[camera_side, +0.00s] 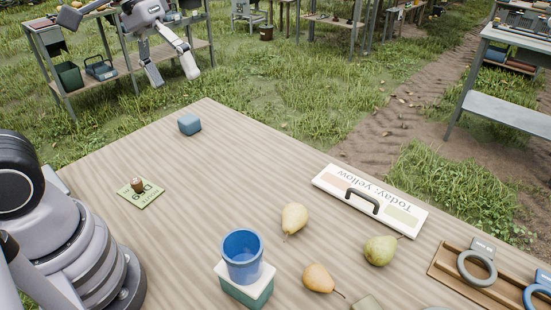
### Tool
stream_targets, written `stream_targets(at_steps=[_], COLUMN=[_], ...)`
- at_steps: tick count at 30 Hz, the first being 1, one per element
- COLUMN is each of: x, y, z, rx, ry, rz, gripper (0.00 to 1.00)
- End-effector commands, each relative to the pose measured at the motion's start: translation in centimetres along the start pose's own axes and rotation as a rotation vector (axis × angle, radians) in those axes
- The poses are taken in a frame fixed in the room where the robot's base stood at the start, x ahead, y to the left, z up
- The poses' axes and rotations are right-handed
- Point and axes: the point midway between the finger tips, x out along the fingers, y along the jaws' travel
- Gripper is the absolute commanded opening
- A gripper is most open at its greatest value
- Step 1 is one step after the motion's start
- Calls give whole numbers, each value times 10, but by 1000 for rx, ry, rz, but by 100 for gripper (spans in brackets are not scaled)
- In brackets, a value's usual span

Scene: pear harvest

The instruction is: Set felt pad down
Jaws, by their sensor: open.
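My gripper (171,71) is at the upper left, raised beyond the far corner of the table. Its two fingers are apart, pointing down, with nothing between them. I cannot tell for sure which thing is the felt pad. A flat green square (139,201) marked "D9" lies at the left of the table with a small brown object (137,185) on it. A greenish flat piece (367,302) is cut off by the bottom edge of the picture. A small blue block (189,124) sits near the far corner, below my gripper in the picture.
A blue cup (243,255) stands on a white-topped green block (246,287). Several pears lie around, one yellow (294,218). A "Today: yellow" board (371,199) with a handle lies right of them. A wooden tray (451,262) holds ring-shaped tags (477,268). The table's far left is mostly clear.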

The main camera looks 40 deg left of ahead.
Motion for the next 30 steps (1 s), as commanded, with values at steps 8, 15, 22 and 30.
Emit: stream_targets(at_steps=[8,15,22,30], x=[-48,-55,-55,-55], y=[-72,-89,-88,-88], z=[58,70,70,70], rx=[210,258,257,257], ry=[326,399,398,397], rz=[-224,-295,-294,-293], gripper=[80,80,80,80])
